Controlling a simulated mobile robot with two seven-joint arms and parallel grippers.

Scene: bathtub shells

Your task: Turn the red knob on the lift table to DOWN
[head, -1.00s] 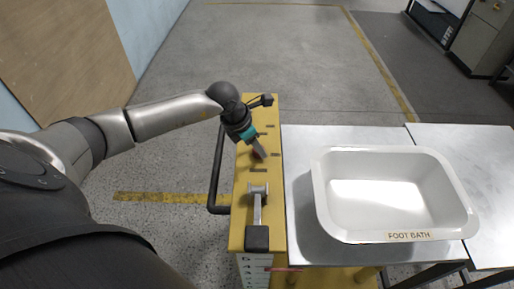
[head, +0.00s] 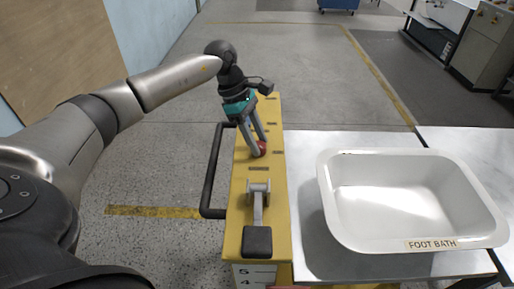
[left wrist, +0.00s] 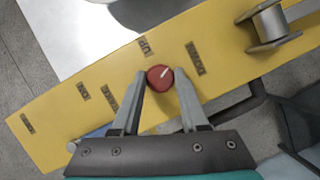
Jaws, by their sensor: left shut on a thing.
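The red knob (head: 260,149) sits on the yellow top of the lift table's control panel (head: 237,222). In the left wrist view the knob (left wrist: 158,83) shows a white pointer line slanting to the upper right. My left gripper (head: 256,151) reaches down from above and is shut on the knob, with one finger on each side in the left wrist view (left wrist: 160,79). My right gripper is not in view.
A metal lever (head: 258,205) with a black end stands nearer on the panel. A black rail (head: 209,172) runs along its left side. A white foot bath (head: 333,217) rests on the metal table (head: 309,240) to the right.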

